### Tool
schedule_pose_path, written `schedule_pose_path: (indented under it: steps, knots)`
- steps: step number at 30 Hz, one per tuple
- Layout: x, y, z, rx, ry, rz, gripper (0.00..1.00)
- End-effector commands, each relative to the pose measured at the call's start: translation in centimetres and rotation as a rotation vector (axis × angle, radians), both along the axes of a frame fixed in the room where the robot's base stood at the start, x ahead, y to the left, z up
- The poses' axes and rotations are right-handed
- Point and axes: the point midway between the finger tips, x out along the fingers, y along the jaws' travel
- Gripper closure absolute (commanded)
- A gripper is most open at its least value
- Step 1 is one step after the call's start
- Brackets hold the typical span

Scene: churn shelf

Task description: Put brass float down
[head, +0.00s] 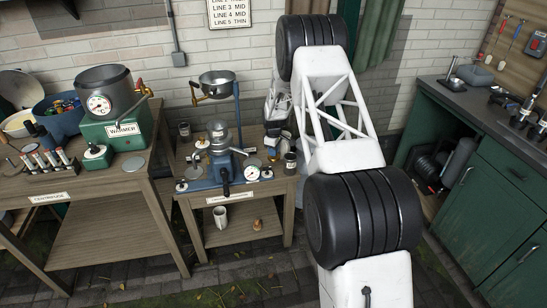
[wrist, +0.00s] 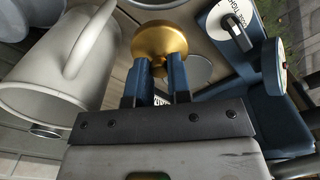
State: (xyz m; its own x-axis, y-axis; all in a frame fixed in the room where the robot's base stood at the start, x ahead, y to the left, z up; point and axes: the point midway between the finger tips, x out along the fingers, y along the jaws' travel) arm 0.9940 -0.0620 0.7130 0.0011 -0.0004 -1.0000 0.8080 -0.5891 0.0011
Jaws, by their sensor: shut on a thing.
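The brass float (wrist: 160,50) is a round, gold-coloured piece with a broad disc top. In the wrist view it sits at the tips of my gripper (wrist: 162,72), whose two blue fingers are shut on it. A dark ring-shaped rim shows behind it; I cannot tell whether the float touches anything there. In the head view my arm reaches to the right end of the middle bench, and the float cannot be made out.
In the wrist view a pale handled vessel (wrist: 40,90) stands close on the left and a blue device with a white dial (wrist: 232,22) close on the right. The middle bench (head: 190,200) is crowded. A white mug (head: 220,217) and a small brown object (head: 257,224) stand on its lower shelf.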

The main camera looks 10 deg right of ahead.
Motion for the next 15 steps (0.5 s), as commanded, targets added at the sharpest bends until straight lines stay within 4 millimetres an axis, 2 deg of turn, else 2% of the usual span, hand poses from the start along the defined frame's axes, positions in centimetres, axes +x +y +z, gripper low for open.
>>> schedule_pose_path:
  steps: [9, 15]
  knots:
    - [0.0, 0.0, -3.0, 0.0, 0.002, 0.0, 1.0]
    - [0.0, 0.0, -3.6, 0.0, 0.0, 0.0, 1.0]
